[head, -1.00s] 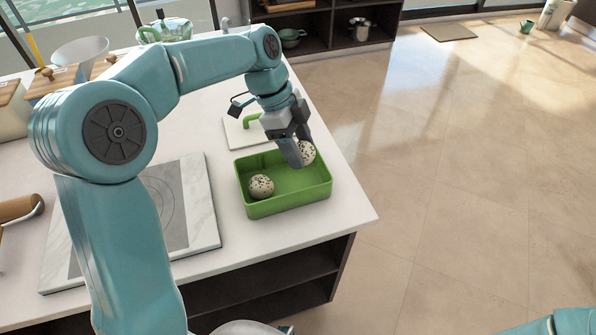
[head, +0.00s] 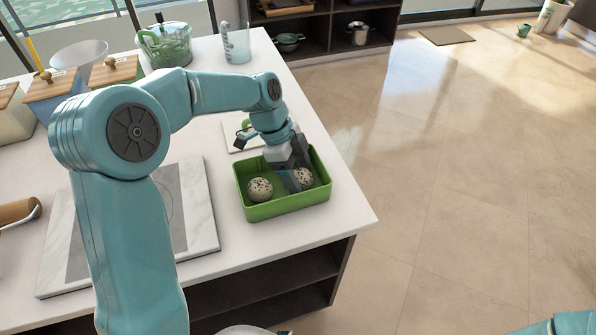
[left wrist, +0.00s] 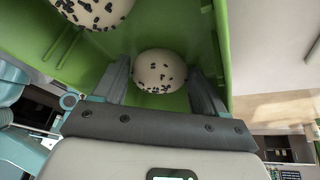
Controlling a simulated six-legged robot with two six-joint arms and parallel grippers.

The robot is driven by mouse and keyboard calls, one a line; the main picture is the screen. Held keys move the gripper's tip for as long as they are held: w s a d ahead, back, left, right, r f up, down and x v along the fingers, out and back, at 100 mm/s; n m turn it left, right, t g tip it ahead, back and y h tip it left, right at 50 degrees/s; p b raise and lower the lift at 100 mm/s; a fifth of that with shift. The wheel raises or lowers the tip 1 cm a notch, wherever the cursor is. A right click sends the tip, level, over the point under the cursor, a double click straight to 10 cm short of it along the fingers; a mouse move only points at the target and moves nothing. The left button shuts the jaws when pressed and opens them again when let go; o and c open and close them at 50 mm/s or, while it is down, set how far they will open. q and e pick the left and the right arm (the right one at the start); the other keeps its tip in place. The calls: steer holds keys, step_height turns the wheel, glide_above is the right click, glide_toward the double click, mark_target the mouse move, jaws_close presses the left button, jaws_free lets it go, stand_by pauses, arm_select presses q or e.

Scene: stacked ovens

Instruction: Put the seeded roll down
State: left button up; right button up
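One seeded roll (head: 305,178), pale with dark specks, is inside the green tray (head: 287,206) at its right side. My left gripper (head: 297,178) reaches down into the tray with its fingers on either side of this roll. In the left wrist view the roll (left wrist: 159,70) sits between the two fingertips, which appear to touch its sides. Whether it rests on the tray floor is hard to tell. A second speckled roll (head: 260,190) lies in the left part of the tray; it also shows in the left wrist view (left wrist: 95,10). My right gripper is out of view.
The tray stands near the right edge of the white counter (head: 345,212). A marble-edged board (head: 200,205) lies to its left. A small white board (head: 232,135) is behind it. Canisters (head: 60,92), a glass pot (head: 167,45) and a measuring jug (head: 236,45) stand farther back.

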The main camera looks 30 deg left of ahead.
arm_select(q)
steer(key=shift+r, duration=0.1)
steer(key=v, duration=1.2)
steer(key=shift+p, duration=0.45)
